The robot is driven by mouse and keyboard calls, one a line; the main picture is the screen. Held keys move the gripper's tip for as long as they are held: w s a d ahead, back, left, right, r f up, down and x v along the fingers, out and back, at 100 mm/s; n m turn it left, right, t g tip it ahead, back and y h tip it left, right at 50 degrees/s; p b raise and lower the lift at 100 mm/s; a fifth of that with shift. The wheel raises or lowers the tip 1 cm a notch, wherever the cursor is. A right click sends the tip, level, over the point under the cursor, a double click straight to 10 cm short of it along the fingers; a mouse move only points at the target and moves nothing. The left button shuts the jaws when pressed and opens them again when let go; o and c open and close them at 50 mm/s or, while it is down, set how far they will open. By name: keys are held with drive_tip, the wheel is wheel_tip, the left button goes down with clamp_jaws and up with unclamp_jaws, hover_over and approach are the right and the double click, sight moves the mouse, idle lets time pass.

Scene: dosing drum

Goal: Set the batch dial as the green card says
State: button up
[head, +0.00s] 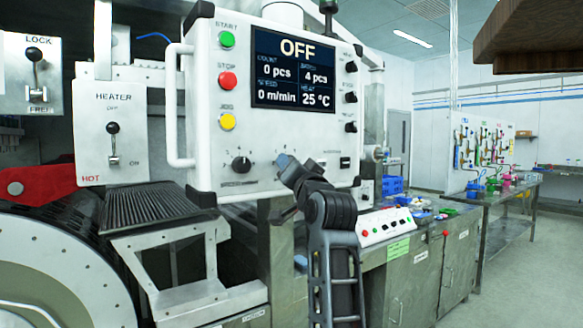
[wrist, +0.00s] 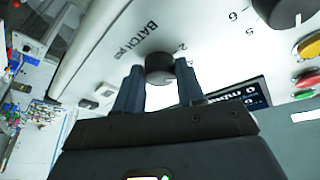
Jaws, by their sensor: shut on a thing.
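The batch dial (wrist: 159,68) is a black round knob on the white control panel, beside the printed word BATCH. In the wrist view my gripper (wrist: 159,84) has one finger on each side of the knob and is shut on it. In the head view my gripper (head: 284,164) reaches the lower part of the panel (head: 206,110) and hides the dial. The screen (head: 293,70) reads OFF, with 4 pcs at upper right, 0 pcs, 0 m/min and 25 °C. A green card (head: 398,248) is on the bench front; its writing is too small to read.
Another black knob (head: 241,164) is left of my gripper. Green (head: 227,39), red (head: 228,80) and yellow (head: 227,121) buttons line the panel's left side. A heater lever box (head: 112,150) hangs further left. Open floor lies at the right.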

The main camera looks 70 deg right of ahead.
drive_tip(key=o, duration=1)
drive_tip(key=shift+o, duration=0.2)
drive_tip(key=b+v, duration=0.1)
drive_tip(key=v, duration=0.6)
drive_tip(key=shift+s+a+b, duration=0.25)
drive_tip(key=shift+a+b, duration=0.05)
drive_tip(key=shift+b, duration=0.1)
drive_tip(key=shift+f, duration=0.15)
